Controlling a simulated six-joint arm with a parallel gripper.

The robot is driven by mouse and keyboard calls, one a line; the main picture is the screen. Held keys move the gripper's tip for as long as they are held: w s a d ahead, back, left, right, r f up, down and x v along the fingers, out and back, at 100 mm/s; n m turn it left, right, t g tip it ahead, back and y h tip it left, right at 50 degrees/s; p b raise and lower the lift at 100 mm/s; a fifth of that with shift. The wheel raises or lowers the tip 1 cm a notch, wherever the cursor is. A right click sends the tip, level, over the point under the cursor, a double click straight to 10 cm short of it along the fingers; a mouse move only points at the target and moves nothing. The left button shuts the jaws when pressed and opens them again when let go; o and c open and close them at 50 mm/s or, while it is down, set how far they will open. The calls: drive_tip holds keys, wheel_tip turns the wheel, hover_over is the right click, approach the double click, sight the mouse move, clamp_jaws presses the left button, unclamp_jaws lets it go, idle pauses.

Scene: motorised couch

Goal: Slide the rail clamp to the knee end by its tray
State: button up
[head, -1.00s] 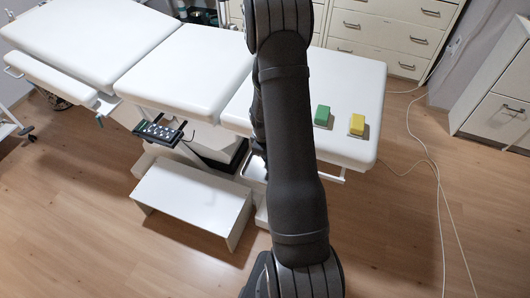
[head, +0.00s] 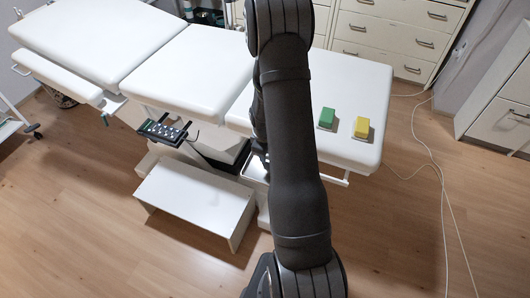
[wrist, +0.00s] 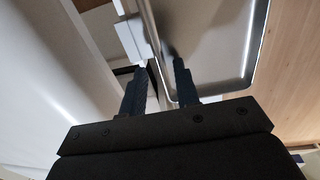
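A grey metal tray (wrist: 215,40) with a bright rounded rim fills the upper right of the wrist view. A pale block (wrist: 132,40), perhaps part of the rail clamp, is beside the tray's left edge. In the head view a small part of the tray (head: 254,169) shows at the couch's near side, left of my arm. My gripper (wrist: 160,67) has its two dark fingers apart, one on each side of the tray's near-left edge, with a gap between them. I cannot tell whether either finger touches it. In the head view my arm hides most of the gripper and clamp.
The white couch (head: 190,65) runs across the back.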

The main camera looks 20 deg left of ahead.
wheel_tip(320, 180, up, 17)
drive_tip(key=s, duration=0.1)
drive_tip(key=shift+s+r, duration=0.2)
drive_tip(key=shift+s, duration=0.1)
drive_tip(key=shift+f, duration=0.1)
idle(0.4)
drive_tip(key=f, duration=0.5)
drive_tip(key=w+f, duration=0.1)
drive_tip(key=f, duration=1.1)
drive_tip(key=shift+w+d+f, duration=0.1)
drive_tip(key=shift+w, duration=0.2)
